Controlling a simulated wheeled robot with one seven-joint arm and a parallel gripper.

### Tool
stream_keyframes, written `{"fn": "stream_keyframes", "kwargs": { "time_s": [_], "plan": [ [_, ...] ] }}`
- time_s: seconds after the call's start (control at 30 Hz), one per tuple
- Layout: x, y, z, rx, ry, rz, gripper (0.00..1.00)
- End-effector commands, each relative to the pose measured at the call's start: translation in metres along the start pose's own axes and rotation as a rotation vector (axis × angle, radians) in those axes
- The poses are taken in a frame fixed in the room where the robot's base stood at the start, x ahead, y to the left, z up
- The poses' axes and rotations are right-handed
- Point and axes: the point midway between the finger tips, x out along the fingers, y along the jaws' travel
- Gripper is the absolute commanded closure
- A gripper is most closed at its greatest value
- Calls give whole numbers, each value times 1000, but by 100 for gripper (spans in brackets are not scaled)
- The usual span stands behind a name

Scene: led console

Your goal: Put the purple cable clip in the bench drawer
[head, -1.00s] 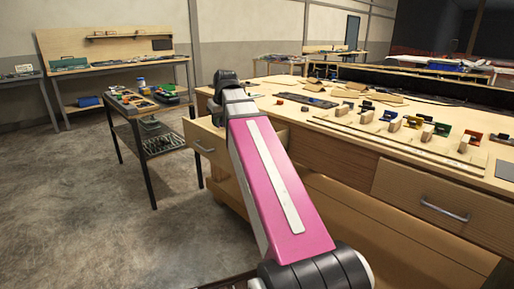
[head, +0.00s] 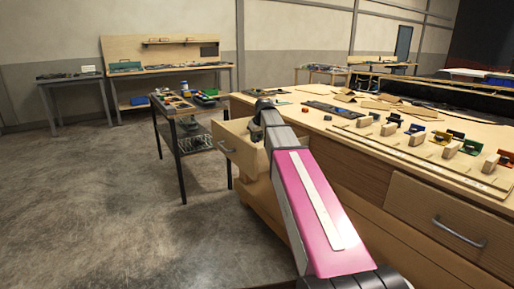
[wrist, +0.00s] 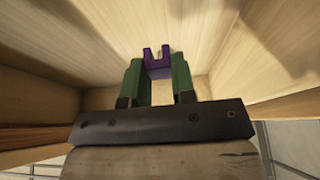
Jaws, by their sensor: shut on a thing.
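The purple cable clip (wrist: 157,57) is held between the green fingertips of my gripper (wrist: 157,70) in the wrist view. Its two prongs point away from the gripper. The open bench drawer (head: 238,143) juts out at the left end of the workbench in the head view. Its pale wooden walls (wrist: 50,85) surround the gripper and clip in the wrist view. I cannot tell whether the clip touches the drawer floor. In the head view my arm reaches over the drawer and hides the gripper and clip.
The workbench (head: 345,133) carries a row of wooden blocks and coloured clips (head: 440,138) on the right. A closed drawer (head: 450,220) is at the front right. A tool cart (head: 180,135) stands left of the bench. The floor at left is clear.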

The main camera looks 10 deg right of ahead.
Motion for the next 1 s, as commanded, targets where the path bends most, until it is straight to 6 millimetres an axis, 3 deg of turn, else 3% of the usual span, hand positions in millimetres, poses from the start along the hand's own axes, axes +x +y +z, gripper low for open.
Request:
{"fn": "stream_keyframes", "kwargs": {
  "time_s": [0.43, 0.83, 0.87, 0.9, 1.0],
  "plan": [
    [42, 0, 18, 1, 0, 0, 100],
    [46, 0, 19, 1, 1, 0, 100],
    [46, 0, 19, 1, 1, 0, 66],
    [46, 0, 19, 1, 1, 0, 53],
    [46, 0, 19, 1, 1, 0, 50]
  ]
}}
